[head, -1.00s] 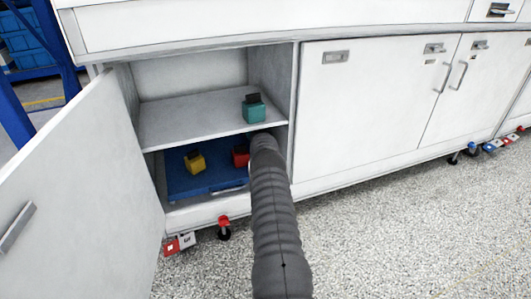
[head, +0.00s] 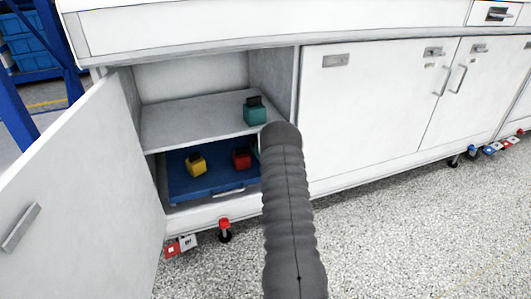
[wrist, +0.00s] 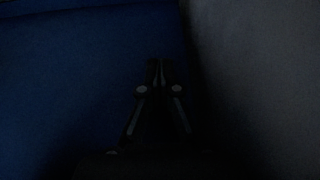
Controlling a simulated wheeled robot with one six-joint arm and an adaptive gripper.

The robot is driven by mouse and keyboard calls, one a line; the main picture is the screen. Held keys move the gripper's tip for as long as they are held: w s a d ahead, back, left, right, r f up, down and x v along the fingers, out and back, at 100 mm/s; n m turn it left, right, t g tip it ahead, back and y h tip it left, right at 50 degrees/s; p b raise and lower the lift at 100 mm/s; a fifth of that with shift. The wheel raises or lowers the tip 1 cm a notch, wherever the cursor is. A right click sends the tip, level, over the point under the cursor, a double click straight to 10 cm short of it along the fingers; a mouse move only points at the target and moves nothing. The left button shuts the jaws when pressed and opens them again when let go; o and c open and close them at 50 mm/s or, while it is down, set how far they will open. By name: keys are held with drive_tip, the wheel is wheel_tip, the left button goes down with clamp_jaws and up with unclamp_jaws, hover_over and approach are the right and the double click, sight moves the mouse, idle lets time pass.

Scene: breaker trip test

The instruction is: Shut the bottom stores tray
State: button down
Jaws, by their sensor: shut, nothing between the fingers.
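The blue bottom stores tray (head: 215,182) lies low in the open cabinet, under the shelf, with a pale handle (head: 228,191) on its front. A yellow block (head: 196,164) and a red block (head: 242,158) sit on it. My arm covers the tray's right end in the head view and hides my gripper there. In the dark wrist view my gripper (wrist: 157,64) is shut and empty. Blue tray surface (wrist: 80,80) fills the left of that view and a grey surface the right. I cannot tell whether the fingertips touch the tray.
The cabinet door (head: 85,190) stands open at the left. A teal block (head: 256,112) sits on the shelf (head: 190,120) above the tray. Closed cabinet doors (head: 375,110) run to the right. The speckled floor in front is clear apart from castors and tags by the cabinet.

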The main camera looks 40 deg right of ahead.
drive_tip(key=shift+m+g, duration=0.3)
drive_tip(key=shift+g, duration=0.5)
drive_tip(key=v, duration=0.4)
drive_tip(key=f+v, duration=0.1)
drive_tip(key=v, duration=0.7)
drive_tip(key=shift+s+f, duration=0.15)
drive_tip(key=shift+s, duration=0.55)
drive_tip(key=shift+s+a+g, duration=0.35)
drive_tip(key=shift+s+g, duration=0.05)
drive_tip(key=shift+s, duration=0.35)
drive_tip(key=s+a+r+g, duration=0.25)
drive_tip(key=s+g, duration=0.25)
drive_tip(key=s, duration=1)
drive_tip(key=s+a+r+m+p, duration=0.3)
drive_tip(key=a+r+m, duration=0.4)
drive_tip(key=a+r, duration=0.3)
drive_tip(key=s+a+r+m+p, duration=0.2)
drive_tip(key=a+r+m, duration=0.6)
drive_tip(key=r, duration=0.3)
drive_tip(key=s+a+r+m+y+p, duration=0.2)
drive_tip(key=s+a+r+m, duration=0.4)
drive_tip(key=s+a+m, duration=0.2)
drive_tip(key=s+a+r+m+g+y+p, duration=0.1)
drive_tip(key=s+a+r+m+y+p, duration=0.1)
drive_tip(key=s+a+r+m, duration=0.3)
drive_tip(key=shift+s+a+r+m+p, duration=0.4)
drive_tip(key=shift+s+a+m+p, duration=0.35)
drive_tip(key=shift+s+a+m, duration=2.15)
